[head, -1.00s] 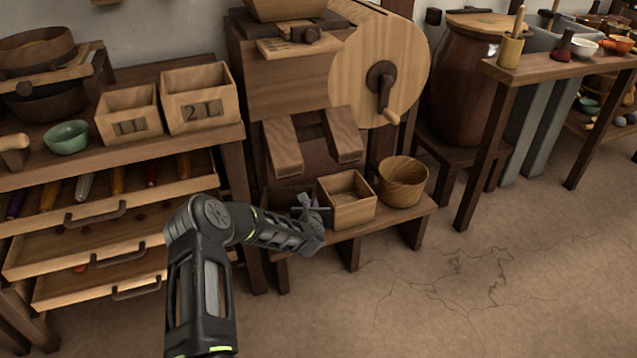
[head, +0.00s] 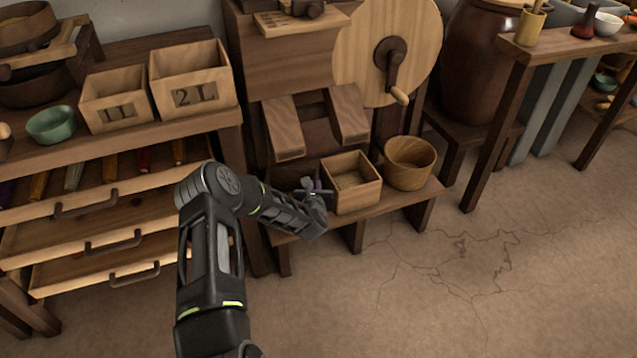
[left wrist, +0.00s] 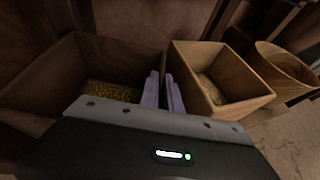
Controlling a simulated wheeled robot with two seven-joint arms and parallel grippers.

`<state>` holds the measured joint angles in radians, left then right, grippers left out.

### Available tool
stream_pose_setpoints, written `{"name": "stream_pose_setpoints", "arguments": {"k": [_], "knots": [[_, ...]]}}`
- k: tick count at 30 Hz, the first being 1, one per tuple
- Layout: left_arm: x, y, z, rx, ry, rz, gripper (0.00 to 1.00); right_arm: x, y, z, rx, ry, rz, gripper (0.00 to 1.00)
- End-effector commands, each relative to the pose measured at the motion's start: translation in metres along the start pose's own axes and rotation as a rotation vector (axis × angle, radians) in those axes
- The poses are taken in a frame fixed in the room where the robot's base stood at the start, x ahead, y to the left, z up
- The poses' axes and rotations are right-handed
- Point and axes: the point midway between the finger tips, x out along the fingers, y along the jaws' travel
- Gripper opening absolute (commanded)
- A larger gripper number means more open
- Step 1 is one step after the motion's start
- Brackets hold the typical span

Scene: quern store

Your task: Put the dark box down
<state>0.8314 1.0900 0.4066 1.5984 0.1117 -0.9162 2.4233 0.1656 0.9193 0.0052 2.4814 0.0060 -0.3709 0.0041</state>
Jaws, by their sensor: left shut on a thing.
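The dark box (left wrist: 112,62) is open-topped and has yellowish grain in its bottom. In the head view the dark box (head: 284,177) is mostly hidden behind my left gripper and the arm. My left gripper (head: 314,190) is shut on the box's right wall, with its two purplish fingers (left wrist: 161,92) over the rim in the left wrist view. The box looks upright, at the left end of the low bench (head: 395,208) under the mill. I cannot tell whether its bottom touches the bench. My right gripper is not in view.
A light wooden box (head: 352,198) with some meal stands close to the right of my left gripper, with a round wooden tub (head: 410,163) beyond it. Two sloping chutes (head: 284,130) are above. Open drawers (head: 85,250) stick out at the left. The floor in front is clear.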

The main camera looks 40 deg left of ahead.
Motion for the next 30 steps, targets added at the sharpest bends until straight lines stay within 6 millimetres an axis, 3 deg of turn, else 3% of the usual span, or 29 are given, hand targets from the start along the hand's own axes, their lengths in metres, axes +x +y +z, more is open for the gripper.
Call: {"name": "stream_pose_setpoints", "arguments": {"k": [12,13,21,30], "knots": [[0.0015,0.0005,-0.0034,0.001,-0.003,0.001,0.00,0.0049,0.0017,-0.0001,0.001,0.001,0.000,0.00],[0.0012,0.0004,-0.0047,0.000,0.000,0.000,0.08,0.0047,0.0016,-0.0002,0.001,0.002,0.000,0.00],[0.0008,0.0004,-0.0037,0.000,0.000,0.000,0.29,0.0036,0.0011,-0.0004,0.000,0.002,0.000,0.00],[0.0000,0.0003,-0.0016,0.000,0.000,0.000,0.29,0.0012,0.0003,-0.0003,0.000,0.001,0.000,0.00]]}}
